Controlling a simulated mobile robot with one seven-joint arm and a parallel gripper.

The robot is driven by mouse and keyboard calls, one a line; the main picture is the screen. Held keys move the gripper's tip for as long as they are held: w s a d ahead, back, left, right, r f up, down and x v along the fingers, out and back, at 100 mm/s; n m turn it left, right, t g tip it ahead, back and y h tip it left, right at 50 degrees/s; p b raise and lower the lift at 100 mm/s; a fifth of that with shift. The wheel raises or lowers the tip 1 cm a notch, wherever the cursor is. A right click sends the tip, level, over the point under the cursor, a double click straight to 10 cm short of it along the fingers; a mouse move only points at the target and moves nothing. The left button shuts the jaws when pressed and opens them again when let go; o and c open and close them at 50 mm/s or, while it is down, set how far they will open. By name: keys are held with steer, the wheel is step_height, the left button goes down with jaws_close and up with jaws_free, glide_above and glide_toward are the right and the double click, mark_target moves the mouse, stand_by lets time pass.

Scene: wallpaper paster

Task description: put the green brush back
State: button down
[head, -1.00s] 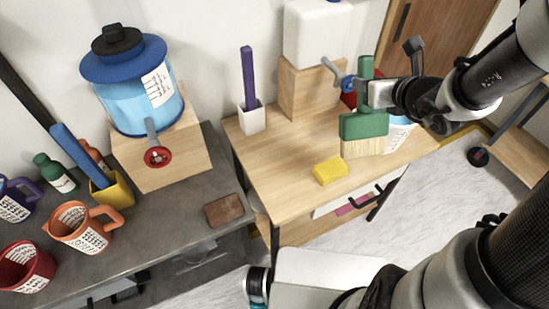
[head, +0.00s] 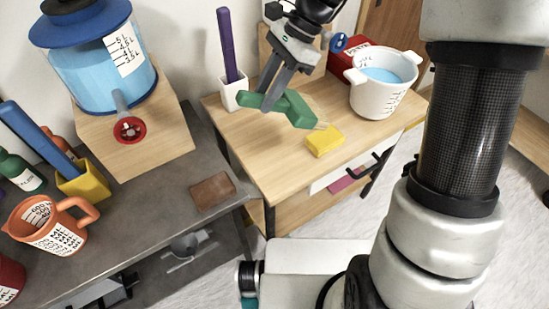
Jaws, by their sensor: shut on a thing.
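The green brush (head: 292,108) is held tilted in the head view, its handle pointing left and its pale bristles at the right, close to the yellow sponge. My gripper (head: 268,100) is shut on the brush handle, above the wooden table (head: 252,165). A small white holder (head: 233,95) with a purple stick (head: 226,45) upright in it stands just left of the handle's end. I cannot tell whether the brush touches the table. A yellow holder (head: 88,184) with a blue stick (head: 40,139) stands on the grey counter.
A white pot (head: 380,100) of blue liquid and a red box (head: 345,58) stand at the table's right. The yellow sponge (head: 324,141) lies near the front edge. A blue dispenser (head: 100,75), an orange jug (head: 45,228) and a brown block (head: 212,191) occupy the counter.

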steer(key=s+f+n+h+b, duration=0.4)
steer(key=f+n+h, duration=0.1)
steer(key=f+n, duration=0.45)
steer(key=n+t+b, duration=0.3)
steer(key=n+b, duration=0.1)
steer(key=n, duration=0.6)
glide_above(285, 166)
steer(key=shift+w+f, duration=0.1)
steer(key=shift+f, duration=1.65)
step_height(285, 166, down, 10)
steer(key=b, duration=0.2)
steer(key=shift+r+b, duration=0.15)
steer(key=shift+b, duration=0.2)
steer(key=c, duration=1.4)
jaws_free()
